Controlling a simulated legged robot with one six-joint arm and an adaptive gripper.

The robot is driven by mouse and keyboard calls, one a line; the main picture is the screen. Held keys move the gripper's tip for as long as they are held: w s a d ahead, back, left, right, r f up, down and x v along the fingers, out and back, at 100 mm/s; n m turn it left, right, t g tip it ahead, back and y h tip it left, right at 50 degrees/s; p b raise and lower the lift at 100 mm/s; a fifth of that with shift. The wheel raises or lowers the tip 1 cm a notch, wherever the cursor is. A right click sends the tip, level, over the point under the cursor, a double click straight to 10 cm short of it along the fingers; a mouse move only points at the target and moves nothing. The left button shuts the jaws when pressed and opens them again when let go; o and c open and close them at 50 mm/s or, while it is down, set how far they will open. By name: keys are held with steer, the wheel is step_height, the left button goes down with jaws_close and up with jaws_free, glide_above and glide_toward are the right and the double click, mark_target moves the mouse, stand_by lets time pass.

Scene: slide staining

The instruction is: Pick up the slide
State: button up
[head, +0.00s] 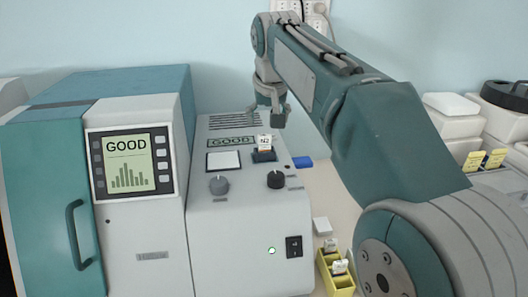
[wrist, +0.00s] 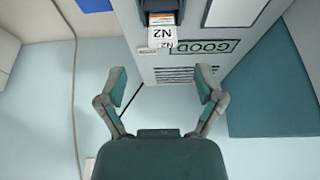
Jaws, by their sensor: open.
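A slide (head: 264,141) with a white label stands upright in a dark slot holder (head: 263,156) on top of the grey staining machine (head: 245,226). In the wrist view the slide (wrist: 162,33) shows the label N2 and an orange band, upside down, near the top edge. My gripper (head: 270,110) is above and behind the slide in the head view. In the wrist view my gripper (wrist: 163,84) has its two fingers wide apart with nothing between them. The slide lies beyond the fingertips, roughly centred between them and apart from them.
A teal and white unit (head: 140,180) with a GOOD screen stands to the left. The machine top has two knobs and a white square pad (head: 223,160). A yellow rack (head: 333,279) holding slides is at front right. White containers (head: 452,120) stand at the far right.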

mark_target(264, 135)
steer(key=x, duration=0.6)
steer(key=shift+a, duration=0.2)
